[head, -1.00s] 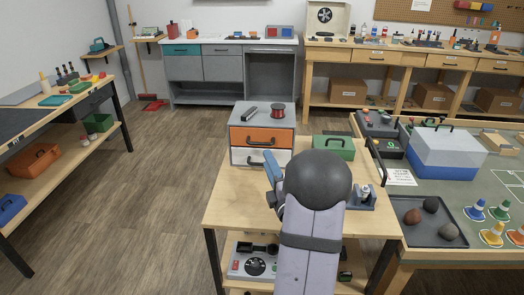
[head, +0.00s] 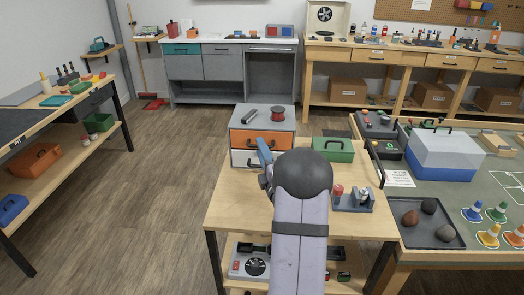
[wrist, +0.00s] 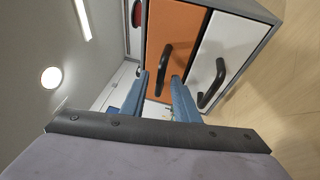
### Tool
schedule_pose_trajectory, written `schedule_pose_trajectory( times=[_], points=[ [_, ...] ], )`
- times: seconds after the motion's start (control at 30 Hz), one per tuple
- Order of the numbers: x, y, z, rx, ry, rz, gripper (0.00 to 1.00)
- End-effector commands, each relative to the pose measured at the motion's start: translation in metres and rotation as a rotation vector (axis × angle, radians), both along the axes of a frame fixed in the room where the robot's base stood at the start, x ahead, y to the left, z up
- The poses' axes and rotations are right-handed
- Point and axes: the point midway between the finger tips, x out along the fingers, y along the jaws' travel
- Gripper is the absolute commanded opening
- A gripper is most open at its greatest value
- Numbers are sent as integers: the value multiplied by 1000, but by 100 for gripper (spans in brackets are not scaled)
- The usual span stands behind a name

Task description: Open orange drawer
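The orange drawer (head: 243,140) is the upper drawer of a small grey cabinet on the wooden table. Its face looks flush with the cabinet, so it appears closed. In the wrist view the orange front (wrist: 184,25) shows sideways with its black bar handle (wrist: 167,58). My gripper (wrist: 160,78) is open, its two blue fingers on either side of the handle's lower end in the picture. I cannot tell whether they touch it. In the head view my gripper (head: 264,150) is in front of the orange drawer, hiding part of its front and handle.
A white drawer (wrist: 217,50) with a black handle (wrist: 212,85) sits directly below the orange one. A red spool (head: 278,113) and a dark bar lie on the cabinet (head: 262,107). A green box (head: 334,149) stands to its right. The table's left front (head: 228,205) is clear.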

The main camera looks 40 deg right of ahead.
Motion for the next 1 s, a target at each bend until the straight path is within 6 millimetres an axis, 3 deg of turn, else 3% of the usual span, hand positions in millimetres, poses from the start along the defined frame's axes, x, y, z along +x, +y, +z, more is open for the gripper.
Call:
schedule_pose_trajectory(
  times=[0.07,0.17,0.47,1.0],
  points=[
    [0,0,0,0,0,0,23],
    [0,0,0,0,0,0,0],
    [-4,4,-1,0,0,0,0],
    [-69,69,-2,-2,-1,0,0]
  ],
)
